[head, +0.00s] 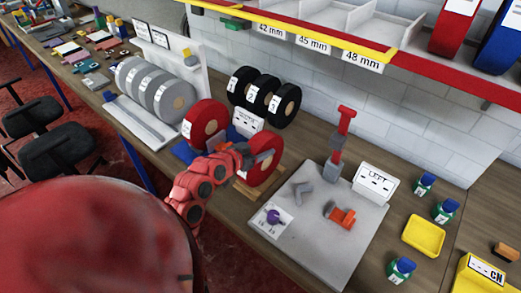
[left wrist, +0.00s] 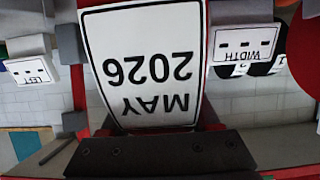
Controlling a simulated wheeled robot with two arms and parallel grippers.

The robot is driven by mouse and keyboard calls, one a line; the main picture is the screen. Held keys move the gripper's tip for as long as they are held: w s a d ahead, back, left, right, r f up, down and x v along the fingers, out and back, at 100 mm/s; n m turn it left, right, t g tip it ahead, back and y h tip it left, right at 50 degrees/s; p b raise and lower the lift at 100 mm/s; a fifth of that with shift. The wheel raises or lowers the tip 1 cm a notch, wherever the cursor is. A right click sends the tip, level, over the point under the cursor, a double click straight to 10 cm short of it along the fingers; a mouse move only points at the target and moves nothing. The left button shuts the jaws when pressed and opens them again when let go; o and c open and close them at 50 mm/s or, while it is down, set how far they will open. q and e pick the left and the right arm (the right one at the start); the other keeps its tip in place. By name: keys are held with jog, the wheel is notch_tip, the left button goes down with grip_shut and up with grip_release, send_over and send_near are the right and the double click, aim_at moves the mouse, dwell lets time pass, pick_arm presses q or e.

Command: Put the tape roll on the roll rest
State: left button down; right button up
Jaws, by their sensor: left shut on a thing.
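My left gripper (head: 261,158) is shut on a red tape roll (head: 265,172), at its upper side in the head view. In the left wrist view, a white label (left wrist: 145,65) reading "MAY 2026" upside down fills the middle, with a dark finger bar (left wrist: 160,155) below it. A wooden stand (head: 244,190) shows under and beside the held roll; I cannot tell whether they touch. A second red roll (head: 205,122) stands to the left, over a blue base (head: 185,152). My right gripper is not in view.
Black rolls (head: 285,105) stand behind with a "WIDTH" sign (left wrist: 246,44). Grey rolls (head: 175,100) stand to the left. A grey board (head: 335,235) to the right carries a red-topped post (head: 340,135), a purple piece and an orange tool. Bottles and a yellow tray (head: 424,236) lie farther right.

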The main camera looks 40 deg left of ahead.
pick_arm(q)
jog(key=shift+c, duration=0.6)
grip_release()
